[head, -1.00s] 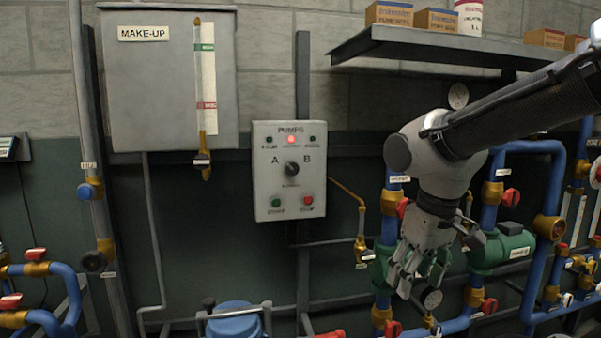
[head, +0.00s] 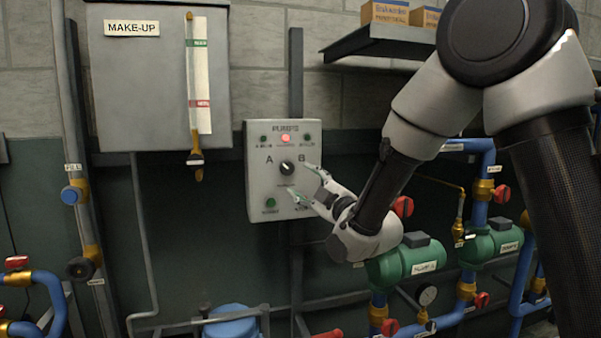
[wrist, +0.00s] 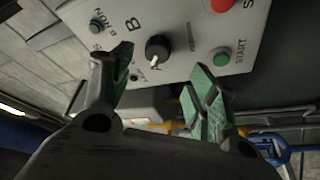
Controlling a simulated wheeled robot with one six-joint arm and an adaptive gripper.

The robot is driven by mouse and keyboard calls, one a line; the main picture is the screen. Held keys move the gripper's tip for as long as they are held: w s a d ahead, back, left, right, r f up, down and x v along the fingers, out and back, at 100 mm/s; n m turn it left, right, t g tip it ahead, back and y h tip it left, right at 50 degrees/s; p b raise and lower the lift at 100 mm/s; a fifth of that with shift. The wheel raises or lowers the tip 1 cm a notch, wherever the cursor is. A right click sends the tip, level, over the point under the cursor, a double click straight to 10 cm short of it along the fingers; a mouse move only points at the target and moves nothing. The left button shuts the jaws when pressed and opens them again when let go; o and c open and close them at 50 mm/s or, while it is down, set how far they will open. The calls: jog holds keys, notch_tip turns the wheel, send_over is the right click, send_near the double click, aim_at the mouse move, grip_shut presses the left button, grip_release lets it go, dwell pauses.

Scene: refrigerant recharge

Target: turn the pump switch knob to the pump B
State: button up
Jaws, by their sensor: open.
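The pump switch knob (head: 287,168) is a small dark round knob in the middle of the light grey PUMPS panel (head: 258,190), between the letters A and B. It also shows in the wrist view (wrist: 158,47), where its white pointer mark appears to lie toward the A side. My gripper (head: 308,184) is open and empty, at the panel's lower right, to the right of and below the knob. In the wrist view, the green-padded fingertips (wrist: 165,65) stand apart on either side of the knob without visibly touching it. The A is partly hidden there.
A red lamp (head: 285,138) glows at the panel's top. A green start button (head: 271,203) sits at lower left; the red button (wrist: 220,6) beside it is hidden in the head view. The MAKE-UP tank (head: 150,80) hangs left. Green pumps (head: 405,262) and blue pipes stand lower right.

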aim_at(288, 169)
jog(key=x, duration=0.7)
jog(key=shift+w+a+r, duration=0.15)
jog(key=shift+w+r, duration=0.1)
jog(key=shift+w, duration=0.05)
jog(key=shift+c, duration=0.4)
jog(key=c, duration=0.9)
